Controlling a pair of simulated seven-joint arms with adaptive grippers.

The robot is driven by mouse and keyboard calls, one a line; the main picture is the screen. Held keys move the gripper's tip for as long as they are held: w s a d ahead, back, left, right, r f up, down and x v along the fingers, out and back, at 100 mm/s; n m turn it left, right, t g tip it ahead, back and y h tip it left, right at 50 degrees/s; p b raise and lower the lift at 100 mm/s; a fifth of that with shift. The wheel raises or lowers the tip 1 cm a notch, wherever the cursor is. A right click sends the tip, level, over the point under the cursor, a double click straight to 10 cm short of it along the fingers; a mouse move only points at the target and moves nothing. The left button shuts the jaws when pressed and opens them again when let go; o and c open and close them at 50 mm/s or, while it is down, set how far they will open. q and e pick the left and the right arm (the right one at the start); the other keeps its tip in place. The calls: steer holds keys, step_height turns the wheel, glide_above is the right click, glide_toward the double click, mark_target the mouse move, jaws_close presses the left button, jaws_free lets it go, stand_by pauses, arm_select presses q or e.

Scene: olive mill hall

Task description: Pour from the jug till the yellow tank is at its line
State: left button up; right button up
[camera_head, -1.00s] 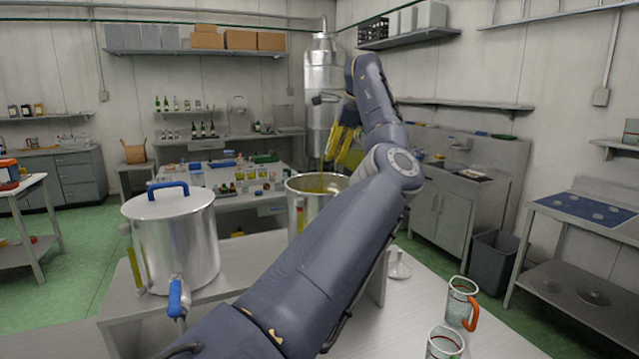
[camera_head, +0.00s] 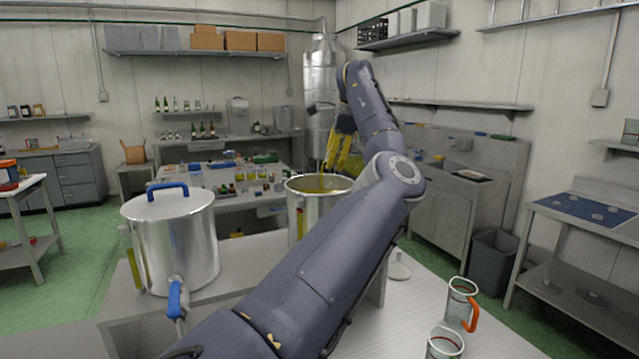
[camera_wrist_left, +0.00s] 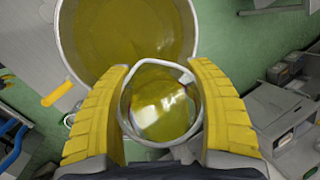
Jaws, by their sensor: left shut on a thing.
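The open steel tank (camera_head: 313,215) stands behind my left arm; a yellow part shows on its front side. Yellow-green oil lies inside it, and its rim (camera_wrist_left: 62,45) fills the upper left wrist view. I cannot make out its line. My left gripper (camera_head: 340,155) is above the tank's right rim. In the left wrist view its yellow fingers (camera_wrist_left: 162,100) are shut on the clear jug (camera_wrist_left: 125,112), which holds yellow oil. The jug's mouth is beside and partly over the tank rim. My right gripper is not in view.
A lidded steel tank (camera_head: 172,240) with a blue tap stands left on the bench. A glass jug with an orange handle (camera_head: 459,302), a second glass vessel (camera_head: 444,344) and a white funnel-like piece (camera_head: 398,268) are at right. My left arm crosses over the bench.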

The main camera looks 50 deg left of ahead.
arm_select(q)
steer(key=shift+f+t+h+b, duration=0.3)
steer(key=shift+f+t+b, duration=0.05)
steer(key=shift+f+t, duration=0.2)
stand_by(1.1)
steer(key=shift+w+f+n+t+h+b, duration=0.1)
steer(key=shift+f+n+t+h+b, duration=0.3)
steer(key=shift+f+t+b, duration=0.6)
stand_by(1.8)
steer(key=shift+r, duration=0.35)
step_height(320, 180, up, 2)
steer(key=g, duration=0.1)
steer(key=g+y, duration=0.1)
steer(key=g, duration=0.1)
steer(key=shift+r+m, duration=0.25)
steer(key=shift+m, duration=0.15)
steer(key=shift+r+g+y, duration=0.25)
steer(key=shift+r+y, duration=0.05)
steer(key=shift+r, duration=0.1)
